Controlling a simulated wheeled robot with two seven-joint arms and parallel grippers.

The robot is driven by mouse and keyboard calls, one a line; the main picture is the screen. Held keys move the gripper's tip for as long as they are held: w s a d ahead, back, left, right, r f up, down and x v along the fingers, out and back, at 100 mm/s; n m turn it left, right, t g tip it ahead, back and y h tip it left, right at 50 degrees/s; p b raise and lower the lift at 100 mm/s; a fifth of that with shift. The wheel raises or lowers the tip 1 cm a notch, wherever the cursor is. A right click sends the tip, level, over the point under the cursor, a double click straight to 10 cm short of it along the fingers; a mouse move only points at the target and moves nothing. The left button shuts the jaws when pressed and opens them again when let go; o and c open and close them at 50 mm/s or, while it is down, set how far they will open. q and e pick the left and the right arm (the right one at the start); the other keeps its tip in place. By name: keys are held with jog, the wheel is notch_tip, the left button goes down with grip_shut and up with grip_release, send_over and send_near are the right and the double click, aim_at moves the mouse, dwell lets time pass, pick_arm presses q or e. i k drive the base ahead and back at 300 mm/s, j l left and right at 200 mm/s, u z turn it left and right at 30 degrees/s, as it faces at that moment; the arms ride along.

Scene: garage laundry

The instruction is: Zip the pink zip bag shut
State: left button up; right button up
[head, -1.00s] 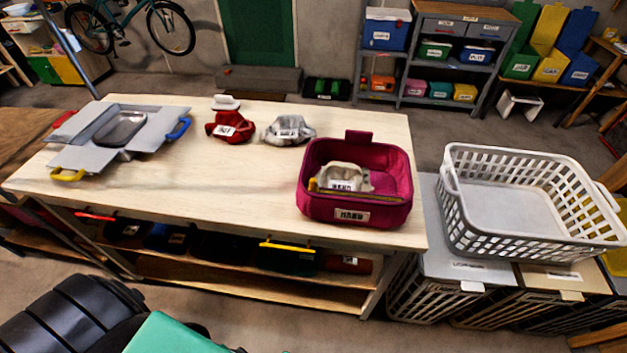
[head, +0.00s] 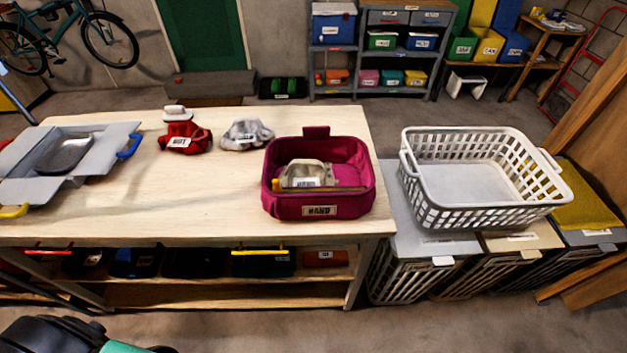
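The pink zip bag (head: 318,209) stands open at the right end of the wooden table in the head view. A tab (head: 316,132) sticks up at its back rim, and a label is on its front. A beige labelled item (head: 305,173) lies inside it. A yellowish strip runs along the inside of its front rim; I cannot tell if it is the zip. Neither gripper is in view.
A grey open-flapped box (head: 95,150) with a metal tray stands at the table's left. Red (head: 184,138) and grey (head: 246,134) cloth bundles lie at the table's back. A white basket (head: 478,180) stands to the right on lidded bins. The table's front middle is clear.

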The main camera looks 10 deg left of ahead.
aim_at(276, 187)
jog(key=k+l, duration=0.15)
jog(key=l, duration=0.2)
jog(key=k+l, duration=0.2)
jog(key=k+l+z, duration=0.1)
jog(key=l, duration=0.35)
jog(key=k, duration=0.05)
